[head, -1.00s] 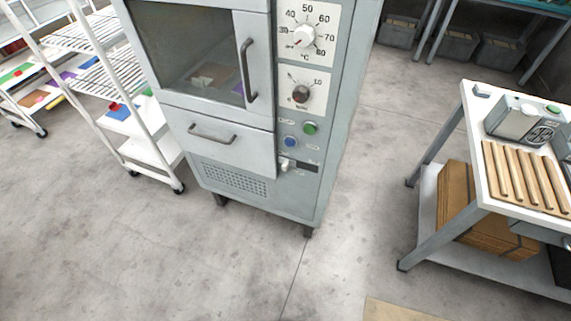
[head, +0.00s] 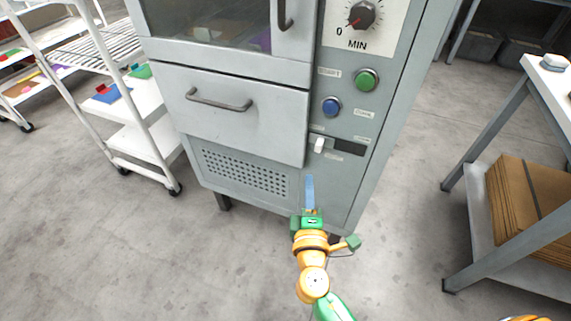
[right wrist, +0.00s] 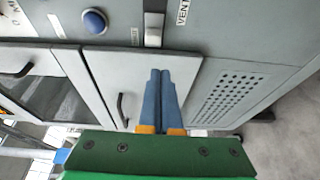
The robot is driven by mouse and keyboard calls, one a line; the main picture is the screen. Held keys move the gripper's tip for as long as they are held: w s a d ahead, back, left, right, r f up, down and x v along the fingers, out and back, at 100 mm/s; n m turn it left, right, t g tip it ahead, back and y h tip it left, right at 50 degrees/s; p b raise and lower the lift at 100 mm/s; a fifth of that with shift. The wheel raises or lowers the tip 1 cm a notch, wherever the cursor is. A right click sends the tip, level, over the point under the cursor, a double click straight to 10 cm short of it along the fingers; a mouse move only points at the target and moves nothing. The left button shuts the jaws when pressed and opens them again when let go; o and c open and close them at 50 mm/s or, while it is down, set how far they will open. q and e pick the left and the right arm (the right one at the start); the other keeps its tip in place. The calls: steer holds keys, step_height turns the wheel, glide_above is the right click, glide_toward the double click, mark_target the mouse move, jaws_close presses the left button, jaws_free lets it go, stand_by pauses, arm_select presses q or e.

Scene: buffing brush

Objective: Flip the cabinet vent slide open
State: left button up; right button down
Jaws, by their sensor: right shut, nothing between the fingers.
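The cabinet vent slide (head: 319,144) is a small white knob at the left end of a dark slot (head: 348,147), low on the grey cabinet's control panel. In the right wrist view the knob (right wrist: 153,38) shows just beyond my fingertips, next to a VENT label (right wrist: 183,10). My right gripper (head: 309,180) is shut and empty, its blue fingers together, pointing up at the panel from below the knob. In the right wrist view the fingertips (right wrist: 160,73) look apart from the knob. My left gripper is not in view.
A green button (head: 367,79) and a blue button (head: 332,106) sit above the slide. A drawer (head: 240,118) with a bar handle (head: 218,100) and a perforated grille (head: 245,172) lie to its left. A white rack (head: 140,130) stands left, a table with cardboard (head: 525,205) right. Floor between is clear.

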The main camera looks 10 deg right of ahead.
arm_select(q)
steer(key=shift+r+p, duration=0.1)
steer(key=shift+p, duration=0.2)
arm_select(e)
steer(key=x, duration=0.3)
steer(key=r+x, duration=0.1)
steer(key=x, duration=0.6)
steer(key=shift+d+r, duration=0.15)
steer(key=shift+r, duration=0.05)
steer(key=shift+s, duration=0.1)
arm_select(q)
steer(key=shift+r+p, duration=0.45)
steer(key=shift+p, duration=0.05)
arm_select(e)
glide_toward(341, 146)
steer(key=x, duration=0.4)
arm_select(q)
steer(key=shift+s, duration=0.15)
arm_select(e)
steer(key=shift+f, duration=0.1)
